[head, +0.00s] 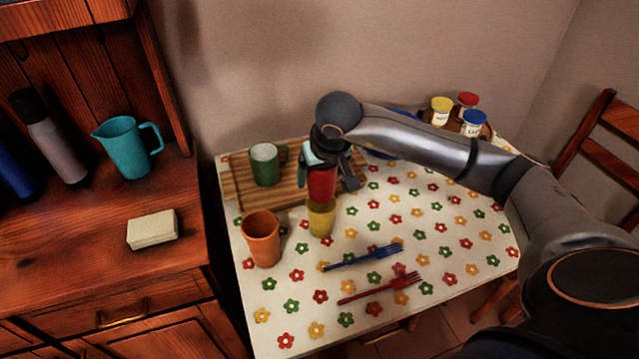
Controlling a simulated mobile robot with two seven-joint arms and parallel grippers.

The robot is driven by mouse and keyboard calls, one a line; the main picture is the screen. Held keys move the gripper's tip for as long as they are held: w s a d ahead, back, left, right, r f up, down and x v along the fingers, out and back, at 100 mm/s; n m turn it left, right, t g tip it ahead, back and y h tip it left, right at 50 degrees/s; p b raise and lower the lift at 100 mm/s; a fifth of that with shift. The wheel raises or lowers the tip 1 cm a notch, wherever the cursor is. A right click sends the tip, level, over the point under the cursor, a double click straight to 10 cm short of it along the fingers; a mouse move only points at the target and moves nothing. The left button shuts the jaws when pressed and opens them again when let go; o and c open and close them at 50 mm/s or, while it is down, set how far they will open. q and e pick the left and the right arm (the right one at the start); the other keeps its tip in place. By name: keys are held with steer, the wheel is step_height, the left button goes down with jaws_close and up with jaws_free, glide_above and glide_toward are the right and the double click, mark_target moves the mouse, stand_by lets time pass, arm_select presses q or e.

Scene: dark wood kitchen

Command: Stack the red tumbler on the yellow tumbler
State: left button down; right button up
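The red tumbler (321,186) is upright directly above the yellow tumbler (321,222), its lower end at the yellow rim. I cannot tell whether it rests there or is just above. The yellow tumbler stands on the flowered tablecloth. My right gripper (331,163) is at the top of the red tumbler and hides its rim. One finger is at its left, the other at its right; whether they grip it is unclear. My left gripper is not in view.
An orange cup (262,240) stands left of the yellow tumbler. Behind are a striped board (240,192) and green mug (265,166). A blue fork (362,257) and red fork (380,288) lie in front. Several jars (441,110) stand at the back right.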

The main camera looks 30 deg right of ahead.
mark_target(320, 189)
step_height(320, 189, down, 3)
steer(key=shift+r, duration=0.2)
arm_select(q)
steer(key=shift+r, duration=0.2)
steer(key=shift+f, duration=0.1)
arm_select(e)
steer(key=shift+f+b, duration=0.3)
steer(key=shift+f, duration=0.3)
steer(key=shift+b, duration=0.3)
steer(key=o, duration=1.2)
steer(key=shift+s, duration=0.1)
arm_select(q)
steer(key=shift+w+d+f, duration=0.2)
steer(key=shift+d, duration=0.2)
arm_select(e)
steer(key=shift+r, duration=0.1)
